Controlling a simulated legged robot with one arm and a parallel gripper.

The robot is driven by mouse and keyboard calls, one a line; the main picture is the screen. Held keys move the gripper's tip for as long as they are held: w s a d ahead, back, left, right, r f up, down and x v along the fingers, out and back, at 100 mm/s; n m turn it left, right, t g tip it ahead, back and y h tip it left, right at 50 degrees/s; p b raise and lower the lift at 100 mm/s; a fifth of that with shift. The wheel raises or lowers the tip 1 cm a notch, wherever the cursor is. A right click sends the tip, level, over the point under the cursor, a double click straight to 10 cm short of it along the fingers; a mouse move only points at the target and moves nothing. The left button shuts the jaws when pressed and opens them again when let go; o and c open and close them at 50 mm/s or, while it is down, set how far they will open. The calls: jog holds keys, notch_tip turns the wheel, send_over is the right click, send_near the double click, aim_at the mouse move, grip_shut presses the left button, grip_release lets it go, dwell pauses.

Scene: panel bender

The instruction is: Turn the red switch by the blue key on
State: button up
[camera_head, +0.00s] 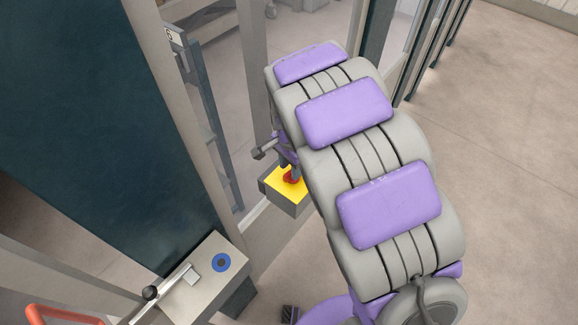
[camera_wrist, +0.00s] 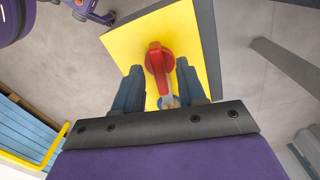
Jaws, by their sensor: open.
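The red switch (camera_wrist: 159,62) is a rotary knob on a yellow plate (camera_wrist: 120,45) in the wrist view. Its handle lies about along the picture's vertical. My gripper (camera_wrist: 158,72) is open, with one dark finger on each side of the switch's lower part. I cannot tell whether a finger touches it. A blue and metal piece (camera_wrist: 168,101), which may be the blue key, shows just below the switch, partly hidden by my gripper. In the head view the switch (camera_head: 291,176) sits on a grey box with a yellow top (camera_head: 284,190), partly hidden by my arm.
A grey control box (camera_head: 215,285) with a blue ring (camera_head: 221,262) and a black-knobbed lever (camera_head: 150,292) stands at lower left in the head view. A large dark panel (camera_head: 100,120) fills the left. Open floor (camera_head: 510,150) lies to the right.

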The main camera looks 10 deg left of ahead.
notch_tip(320, 180, up, 16)
jog(key=shift+a+r+p, duration=0.15)
jog(key=shift+a+p, duration=0.05)
jog(key=shift+p, duration=0.2)
dwell(0.3)
jog(key=s+d+f+n+b, duration=0.2)
jog(key=s+d+n+b, duration=0.15)
jog(key=s+d, duration=1)
jog(key=s+d+f+n+g+b, duration=0.1)
jog(key=s+d+f+n+b, duration=0.1)
jog(key=s, duration=0.6)
jog(key=s+d+f+n+b, duration=0.1)
jog(key=s+d+f+n, duration=0.2)
jog(key=s+d+f, duration=0.2)
jog(key=s, duration=0.3)
jog(key=shift+s+f+g+b, duration=0.15)
jog(key=shift+s+g+b, duration=0.05)
jog(key=shift+g+b, duration=0.2)
